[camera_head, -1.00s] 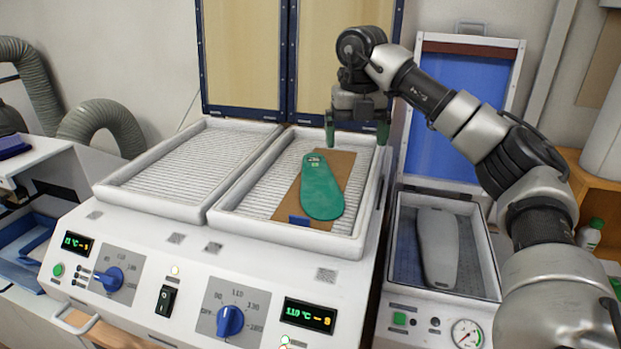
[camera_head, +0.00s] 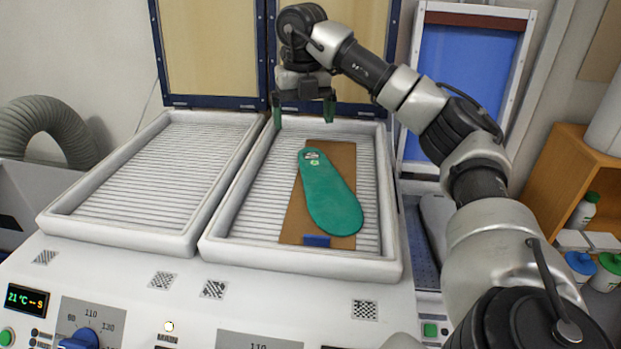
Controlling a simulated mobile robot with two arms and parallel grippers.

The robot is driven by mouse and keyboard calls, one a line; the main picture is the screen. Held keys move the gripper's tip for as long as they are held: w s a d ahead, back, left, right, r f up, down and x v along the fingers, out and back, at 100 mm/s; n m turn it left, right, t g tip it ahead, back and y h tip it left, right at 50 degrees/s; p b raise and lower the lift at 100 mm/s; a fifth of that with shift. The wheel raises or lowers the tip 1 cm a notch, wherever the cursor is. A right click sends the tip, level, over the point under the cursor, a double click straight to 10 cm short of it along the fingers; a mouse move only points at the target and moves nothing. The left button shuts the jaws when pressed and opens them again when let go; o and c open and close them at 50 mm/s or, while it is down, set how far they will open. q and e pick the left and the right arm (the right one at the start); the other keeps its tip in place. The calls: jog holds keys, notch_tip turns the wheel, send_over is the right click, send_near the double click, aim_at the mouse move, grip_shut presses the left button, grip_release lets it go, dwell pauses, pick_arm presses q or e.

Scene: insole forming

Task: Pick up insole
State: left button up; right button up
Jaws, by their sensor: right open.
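The green insole (camera_head: 331,196) lies on a brown board (camera_head: 296,222) in the right-hand heating tray (camera_head: 300,262). Its narrower end with a small label points to the back, and its wide end points to the front. My right gripper (camera_head: 304,112) is open and empty, with green-tipped fingers pointing down. It is above the back part of that tray, behind the insole and apart from it. My left gripper is not in view.
A blue tab (camera_head: 317,241) sits at the board's front end. The left tray (camera_head: 125,232) is empty. Raised lids (camera_head: 215,50) stand behind both trays. A press with a blue raised lid (camera_head: 462,80) stands to the right, partly hidden by my arm.

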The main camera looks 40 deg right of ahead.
aim_at(312, 156)
jog(key=s+f, duration=0.2)
jog(key=shift+d+f, duration=0.2)
jog(key=shift+f, duration=0.15)
jog(key=shift+w+f, duration=0.2)
jog(key=shift+f, duration=0.05)
jog(key=f, duration=0.1)
jog(key=f+p, duration=0.1)
jog(key=f, duration=0.1)
jog(key=shift+w+d+f+p, duration=0.15)
jog(key=shift+d+f+p, duration=0.1)
jog(key=shift+f+p, duration=0.1)
jog(key=shift+d+f, duration=0.1)
jog(key=shift+f, duration=0.25)
jog(key=shift+s+f, duration=0.2)
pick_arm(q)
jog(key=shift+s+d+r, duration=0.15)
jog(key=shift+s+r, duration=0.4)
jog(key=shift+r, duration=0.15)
pick_arm(e)
jog(key=shift+w+f, duration=0.1)
jog(key=shift+c, duration=0.7)
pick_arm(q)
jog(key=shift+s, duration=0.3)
pick_arm(e)
jog(key=c, duration=0.9)
